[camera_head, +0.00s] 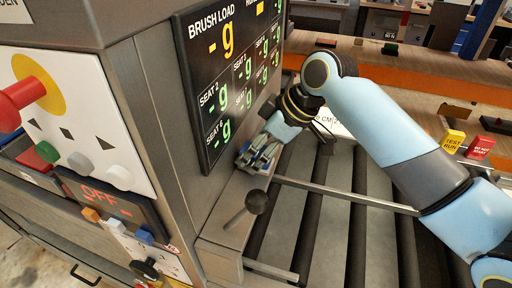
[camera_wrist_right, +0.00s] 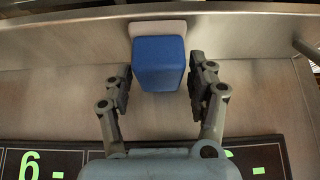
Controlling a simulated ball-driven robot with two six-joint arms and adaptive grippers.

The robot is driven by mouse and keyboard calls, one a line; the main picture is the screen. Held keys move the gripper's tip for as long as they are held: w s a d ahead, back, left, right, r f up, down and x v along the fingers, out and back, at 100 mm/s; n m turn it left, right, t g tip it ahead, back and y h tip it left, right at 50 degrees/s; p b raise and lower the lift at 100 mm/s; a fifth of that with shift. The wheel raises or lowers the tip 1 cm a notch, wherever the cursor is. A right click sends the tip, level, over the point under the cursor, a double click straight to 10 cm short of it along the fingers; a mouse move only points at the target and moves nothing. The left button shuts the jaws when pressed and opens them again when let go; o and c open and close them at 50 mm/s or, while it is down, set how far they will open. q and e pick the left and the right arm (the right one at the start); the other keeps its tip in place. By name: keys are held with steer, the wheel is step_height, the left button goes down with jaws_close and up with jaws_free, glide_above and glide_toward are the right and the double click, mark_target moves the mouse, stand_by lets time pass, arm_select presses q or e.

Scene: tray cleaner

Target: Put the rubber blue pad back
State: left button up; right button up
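The blue pad (camera_wrist_right: 159,63) is a block that shows in the right wrist view at top centre. It sits against a pale rounded piece (camera_wrist_right: 158,28) on the metal surface. My right gripper (camera_wrist_right: 161,82) has one finger on each side of the pad, with narrow gaps, so it looks open around it. In the head view my right gripper (camera_head: 257,158) is low at the metal ledge beside the display panel, and its fingers largely hide the pad. My left gripper is not in view.
The display panel (camera_head: 228,75) stands close to the right gripper. A black-knobbed lever (camera_head: 257,202) is on the ledge just in front. Dark rollers and a metal rail (camera_head: 345,194) lie to the right. Yellow (camera_head: 453,141) and red (camera_head: 480,147) blocks stand far right.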

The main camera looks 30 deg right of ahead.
steer(key=shift+o, duration=0.4)
steer(key=shift+s+d+r, duration=0.1)
steer(key=shift+d+r, duration=0.1)
steer(key=shift+r, duration=0.3)
steer(key=v, duration=1.1)
steer(key=shift+s, duration=0.15)
